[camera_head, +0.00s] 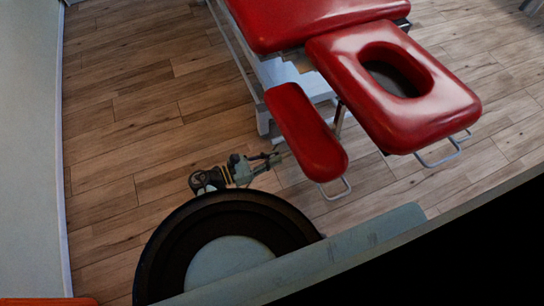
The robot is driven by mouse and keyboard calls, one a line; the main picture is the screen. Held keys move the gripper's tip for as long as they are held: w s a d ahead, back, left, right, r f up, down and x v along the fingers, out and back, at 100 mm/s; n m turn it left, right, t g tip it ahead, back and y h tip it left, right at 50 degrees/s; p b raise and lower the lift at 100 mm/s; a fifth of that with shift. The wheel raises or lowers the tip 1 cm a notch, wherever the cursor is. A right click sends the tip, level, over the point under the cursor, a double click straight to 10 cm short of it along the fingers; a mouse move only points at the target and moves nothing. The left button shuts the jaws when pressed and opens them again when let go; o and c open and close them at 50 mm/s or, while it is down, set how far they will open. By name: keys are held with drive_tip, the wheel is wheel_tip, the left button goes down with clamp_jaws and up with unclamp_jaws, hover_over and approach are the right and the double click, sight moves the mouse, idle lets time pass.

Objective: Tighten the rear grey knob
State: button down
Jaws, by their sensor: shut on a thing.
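The red padded treatment table (300,22) stands at the top, with a face-hole headrest (443,98) at right and a red armrest pad (306,134) hanging beside it. My gripper (274,158) reaches in from the left, low beside the left edge of the armrest pad. Its fingers are closed on a small part at the table's side, taken to be the rear grey knob. The knob is too small and too covered by the fingers to make out, and its turn cannot be told.
A pale metal frame (264,118) and leg stand under the table, close to my gripper. Wire loops (334,189) stick out below the armrest pad and headrest. A pale wall (30,130) runs along the left. The wooden floor (140,110) between wall and table is clear.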

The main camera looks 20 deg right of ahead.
drive_tip(key=shift+m, duration=0.4)
drive_tip(key=m, duration=0.3)
drive_tip(key=shift+s+m, duration=0.2)
drive_tip(key=shift+m, duration=0.2)
drive_tip(key=m, duration=0.2)
drive_tip(key=m+b, duration=0.1)
drive_tip(key=m, duration=0.1)
drive_tip(key=shift+s+f+m, duration=0.2)
drive_tip(key=shift+m, duration=0.1)
drive_tip(key=shift+s+f+m+b, duration=0.1)
drive_tip(key=shift+f+m+b, duration=0.1)
drive_tip(key=shift+m+b, duration=1.5)
drive_tip(key=shift+s+f+m+b, duration=0.15)
drive_tip(key=shift+m+b, duration=0.6)
drive_tip(key=shift+m, duration=1.85)
drive_tip(key=c, duration=1.9)
unclamp_jaws()
drive_tip(key=shift+o, duration=1.2)
